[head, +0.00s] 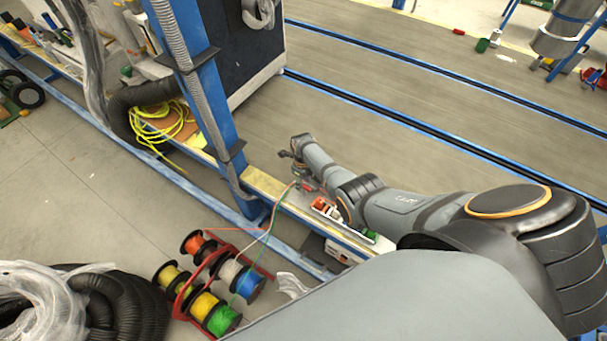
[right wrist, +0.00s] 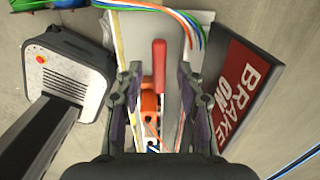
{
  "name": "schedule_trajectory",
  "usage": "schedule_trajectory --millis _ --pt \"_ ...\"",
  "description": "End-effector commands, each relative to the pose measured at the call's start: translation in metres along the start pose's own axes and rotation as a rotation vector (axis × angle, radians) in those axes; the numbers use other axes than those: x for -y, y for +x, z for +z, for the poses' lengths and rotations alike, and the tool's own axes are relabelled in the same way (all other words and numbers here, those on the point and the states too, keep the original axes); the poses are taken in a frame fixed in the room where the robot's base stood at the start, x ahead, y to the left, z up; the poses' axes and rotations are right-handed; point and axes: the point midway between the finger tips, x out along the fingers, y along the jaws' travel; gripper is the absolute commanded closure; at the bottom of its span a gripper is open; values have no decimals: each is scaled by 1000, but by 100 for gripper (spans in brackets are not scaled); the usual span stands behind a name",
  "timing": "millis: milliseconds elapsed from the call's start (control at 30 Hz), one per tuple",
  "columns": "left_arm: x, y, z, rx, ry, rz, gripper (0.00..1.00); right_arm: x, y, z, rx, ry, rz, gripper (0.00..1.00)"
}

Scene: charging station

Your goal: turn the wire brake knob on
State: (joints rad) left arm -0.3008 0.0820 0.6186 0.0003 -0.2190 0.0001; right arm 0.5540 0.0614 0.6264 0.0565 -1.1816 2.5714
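In the right wrist view, a red lever-like handle (right wrist: 159,60), which looks like the wire brake knob, stands out from an orange part (right wrist: 150,103) on a pale rail. My right gripper (right wrist: 160,74) is open, one finger on each side of the handle and orange part, with gaps on both sides. In the head view my right gripper (head: 289,155) is small and hangs over the blue-edged rail; the handle cannot be made out clearly there. A red sign reading "BRAKE ON" (right wrist: 240,92) is right of the gripper in the wrist view. My left gripper is not in view.
Green, orange and white wires (right wrist: 180,14) run close beyond the fingertips. Spools of coloured wire (head: 205,300) stand on the floor at the lower left. A blue post (head: 205,90) rises left of the gripper. A red-and-white part (head: 325,207) lies below my right forearm.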

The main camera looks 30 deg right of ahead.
Motion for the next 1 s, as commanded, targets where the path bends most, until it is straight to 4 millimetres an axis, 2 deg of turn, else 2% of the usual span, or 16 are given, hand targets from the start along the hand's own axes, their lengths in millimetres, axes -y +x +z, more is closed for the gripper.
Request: schedule_trajectory --millis 167,400,500,700,1000 --pt "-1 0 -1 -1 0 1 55 0 -25 -1 2 0 -2 62" --pt "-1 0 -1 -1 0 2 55 0 -80 0 3 0 -2 62" --pt "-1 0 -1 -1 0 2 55 0 -97 0 2 0 -1 62" --pt "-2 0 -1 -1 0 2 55 0 -111 -1 0 0 1 62" --pt "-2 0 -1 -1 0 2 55 0 -112 -1 -1 0 0 62"
